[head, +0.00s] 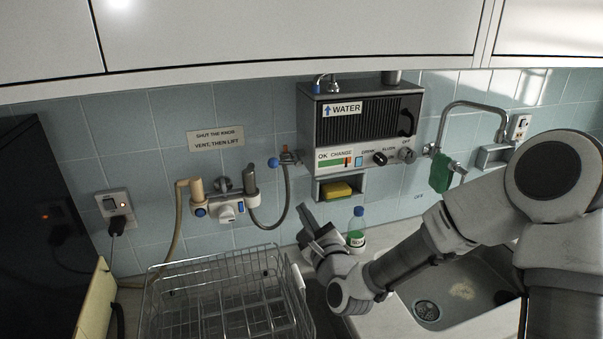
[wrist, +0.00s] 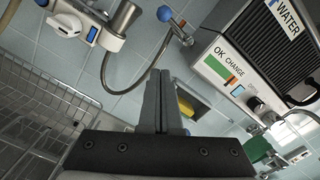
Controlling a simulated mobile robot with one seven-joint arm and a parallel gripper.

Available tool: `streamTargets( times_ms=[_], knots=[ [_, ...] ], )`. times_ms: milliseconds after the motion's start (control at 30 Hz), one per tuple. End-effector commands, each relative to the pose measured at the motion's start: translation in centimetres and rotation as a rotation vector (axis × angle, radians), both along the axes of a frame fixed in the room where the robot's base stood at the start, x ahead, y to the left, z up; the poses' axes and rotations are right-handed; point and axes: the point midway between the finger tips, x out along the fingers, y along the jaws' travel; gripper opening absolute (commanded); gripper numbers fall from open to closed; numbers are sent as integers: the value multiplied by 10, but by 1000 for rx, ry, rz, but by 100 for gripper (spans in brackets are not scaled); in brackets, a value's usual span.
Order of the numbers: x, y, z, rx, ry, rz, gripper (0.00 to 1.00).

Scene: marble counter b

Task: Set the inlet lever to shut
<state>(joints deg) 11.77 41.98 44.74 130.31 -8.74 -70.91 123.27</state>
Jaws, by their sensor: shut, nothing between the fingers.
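A wall valve (head: 287,157) with a blue ball-ended lever (head: 273,163) is on the tiles left of the water heater; I take this as the inlet lever, though no label on it is readable. The blue ball points left, and a grey hose (head: 284,210) hangs from the valve. In the wrist view the lever's blue ball (wrist: 164,13) is at the top, beyond my fingertips. My gripper (head: 304,208) is below and right of the valve, apart from it. Its fingers (wrist: 160,75) are shut together and empty.
The water heater (head: 362,125) has a yellow sponge (head: 337,190) on a shelf below. A mixer (head: 225,205) with blue-marked knobs is left of the hose. A wire rack (head: 220,290) stands below. A bottle (head: 357,225) stands close right of my gripper. A sink (head: 450,290) is right.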

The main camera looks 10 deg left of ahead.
Motion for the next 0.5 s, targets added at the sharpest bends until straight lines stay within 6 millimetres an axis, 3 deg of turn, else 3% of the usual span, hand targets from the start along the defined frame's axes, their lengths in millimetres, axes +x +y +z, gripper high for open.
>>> streamTargets(
  times_ms=[167, 500],
  knots=[
    [7, 6, 2, 25, 8, -2, 0],
    [53, 36, 4, 21, 7, -1, 0]
  ],
)
